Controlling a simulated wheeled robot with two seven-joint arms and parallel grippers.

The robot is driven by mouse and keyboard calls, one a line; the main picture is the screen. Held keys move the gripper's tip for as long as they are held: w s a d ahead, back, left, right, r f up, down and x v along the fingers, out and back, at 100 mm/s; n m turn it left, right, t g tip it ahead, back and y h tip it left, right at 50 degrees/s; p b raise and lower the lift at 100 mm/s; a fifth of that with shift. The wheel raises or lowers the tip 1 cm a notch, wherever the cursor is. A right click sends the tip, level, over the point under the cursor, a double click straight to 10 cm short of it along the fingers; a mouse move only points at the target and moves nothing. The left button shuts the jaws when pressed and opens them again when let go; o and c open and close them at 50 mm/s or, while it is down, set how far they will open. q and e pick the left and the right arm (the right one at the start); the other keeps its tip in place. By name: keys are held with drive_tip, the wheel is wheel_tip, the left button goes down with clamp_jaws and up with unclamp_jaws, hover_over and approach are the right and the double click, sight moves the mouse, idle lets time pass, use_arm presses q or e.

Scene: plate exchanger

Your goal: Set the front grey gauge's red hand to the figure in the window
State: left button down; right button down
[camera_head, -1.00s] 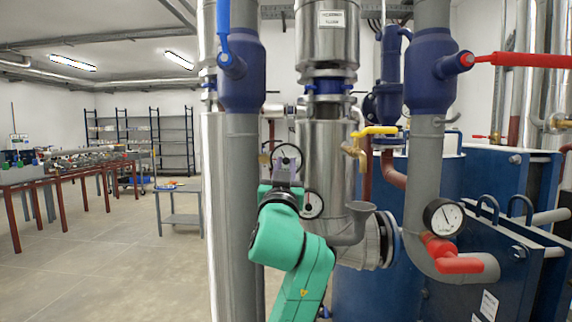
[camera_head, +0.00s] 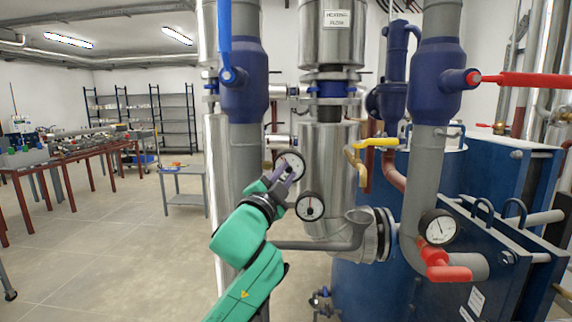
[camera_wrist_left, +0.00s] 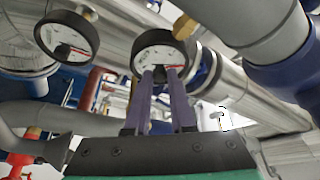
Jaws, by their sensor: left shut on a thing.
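Two round, dark-rimmed gauges with white faces hang by the grey pipe in the head view. The upper one (camera_head: 293,160) is at my left gripper (camera_head: 284,174), whose fingers reach its face from the lower left. It also shows in the left wrist view (camera_wrist_left: 160,42), where the purple fingers (camera_wrist_left: 161,73) are at the lower part of the face, shut on its red hand (camera_wrist_left: 173,67). The tips partly cover the hand. The figure in the window cannot be read. The lower gauge (camera_head: 310,206) is free, and it shows at the left in the wrist view (camera_wrist_left: 68,36). My right gripper is out of view.
A blue lever (camera_head: 225,40), a yellow-handled valve (camera_head: 376,143) and a large steel cylinder (camera_head: 325,170) surround the gauges. Open floor lies left.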

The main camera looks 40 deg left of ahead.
use_arm(q)
drive_tip(key=shift+m+h+p, duration=0.5)
drive_tip(key=shift+m+p, duration=0.2)
drive_tip(key=shift+m, duration=0.4)
drive_tip(key=c, duration=0.8)
unclamp_jaws()
drive_tip(key=shift+o, duration=0.2)
